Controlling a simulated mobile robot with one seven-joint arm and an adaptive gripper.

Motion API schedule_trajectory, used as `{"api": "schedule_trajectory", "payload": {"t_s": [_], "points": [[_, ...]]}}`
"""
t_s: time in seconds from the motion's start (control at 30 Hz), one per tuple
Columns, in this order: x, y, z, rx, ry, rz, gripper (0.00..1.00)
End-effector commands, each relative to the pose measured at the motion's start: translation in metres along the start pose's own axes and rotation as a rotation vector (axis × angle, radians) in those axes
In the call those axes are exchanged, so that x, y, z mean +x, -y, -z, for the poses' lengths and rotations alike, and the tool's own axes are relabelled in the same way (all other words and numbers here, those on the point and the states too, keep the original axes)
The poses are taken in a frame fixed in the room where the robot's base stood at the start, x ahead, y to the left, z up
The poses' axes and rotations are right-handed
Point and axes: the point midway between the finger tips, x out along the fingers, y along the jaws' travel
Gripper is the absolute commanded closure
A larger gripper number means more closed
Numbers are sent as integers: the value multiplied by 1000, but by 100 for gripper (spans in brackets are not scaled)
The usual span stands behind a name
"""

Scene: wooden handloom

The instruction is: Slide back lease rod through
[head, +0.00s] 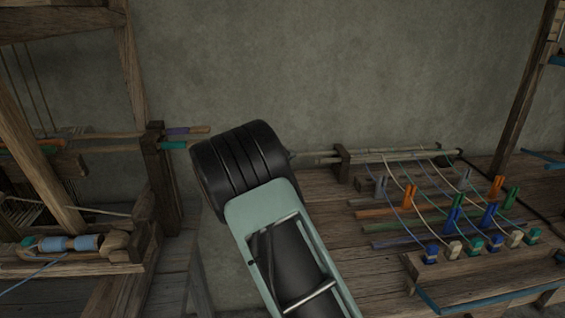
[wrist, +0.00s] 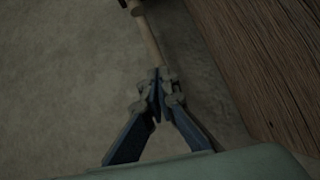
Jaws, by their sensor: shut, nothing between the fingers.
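My gripper (wrist: 158,88) is shut, its dark fingertips together at the near end of a pale thin rod (wrist: 148,38) in the wrist view. The rod runs up and away beyond the tips and is not between them; whether they touch cannot be told. In the head view a pale rod (head: 318,154) shows right of my wrist, by a wooden post. My wrist hides most of the gripper there. I cannot tell which is the back lease rod.
A wooden bench (head: 325,215) at the right holds coloured pegs, several cords and a row of coloured knobs (head: 476,246). A post (head: 342,164) stands at its back left. A plain wall (head: 290,65) is behind.

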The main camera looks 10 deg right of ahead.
Motion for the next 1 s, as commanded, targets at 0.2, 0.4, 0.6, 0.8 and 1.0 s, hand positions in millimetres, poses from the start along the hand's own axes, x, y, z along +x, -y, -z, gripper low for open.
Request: {"api": "schedule_trajectory", "payload": {"t_s": [0.2,0.4,0.6,0.8,1.0], "points": [[22,0,-28,2,4,-1,100],[30,-5,-39,0,2,0,100],[31,-8,-40,0,2,0,100],[31,-8,-40,0,2,0,100],[28,-8,-37,1,1,-1,100]]}}
